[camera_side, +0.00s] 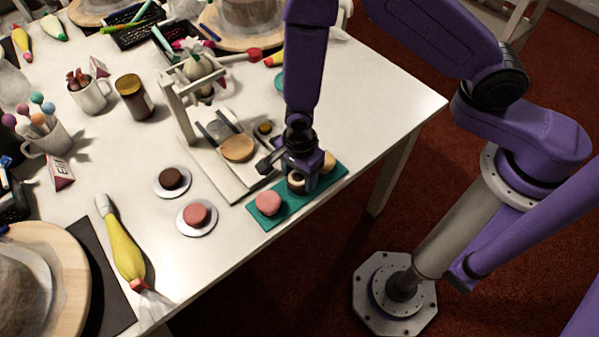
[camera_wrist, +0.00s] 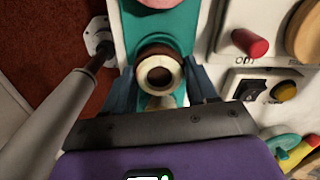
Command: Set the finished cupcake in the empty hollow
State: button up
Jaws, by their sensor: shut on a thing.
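My gripper (camera_side: 297,178) points down over the middle of the green tray (camera_side: 262,221) near the table's front edge. It is shut on a brown cupcake with a cream ring on top (camera_wrist: 158,73); the cupcake also shows under the fingers in the side view (camera_side: 296,181). I cannot tell whether its base rests in the tray's middle hollow or hangs just above it. A pink cupcake (camera_side: 268,203) sits at the tray's left end. Another cupcake (camera_side: 328,162) shows at the right end, partly behind my gripper.
Left of the tray are a white plate with a dark brown cake (camera_side: 172,179) and one with a pink cake (camera_side: 196,215). A white machine with a round wooden disc (camera_side: 237,149) stands close behind. A yellow piping bag (camera_side: 126,248) lies at the front left.

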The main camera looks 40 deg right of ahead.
aim_at(299, 177)
jog(key=shift+f, duration=0.15)
jog(key=o, duration=1.1)
jog(key=shift+o, duration=0.2)
notch_tip(299, 177, up, 12)
jog(key=shift+r, duration=0.2)
